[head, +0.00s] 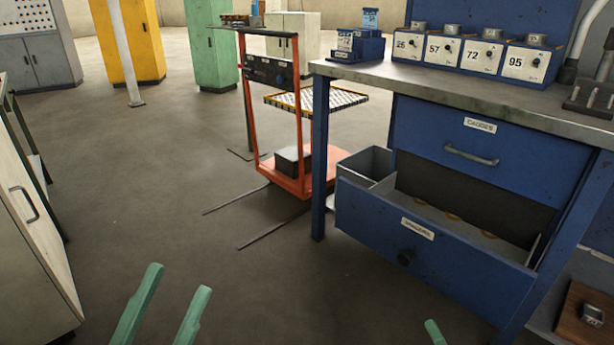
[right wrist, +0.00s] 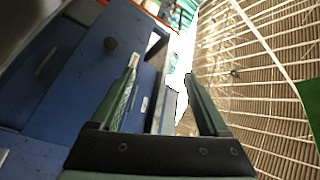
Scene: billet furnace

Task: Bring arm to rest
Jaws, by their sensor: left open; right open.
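My left gripper (head: 177,279) shows at the bottom of the head view. Its two green fingers are apart with nothing between them, above bare floor. My right gripper shows only as one green fingertip (head: 433,328) at the bottom edge of the head view, in front of the blue bench. In the right wrist view my right gripper (right wrist: 161,78) has its two fingers wide apart, with nothing held between them. Blue drawer fronts lie beyond its left finger. Most of both arms is out of view.
The bench's lower drawer (head: 430,232) is pulled out; its upper drawer (head: 486,155) is shut. An orange cart (head: 300,175) stands behind the bench leg. A pale cabinet (head: 35,255) stands at the left. The floor (head: 150,190) between is clear.

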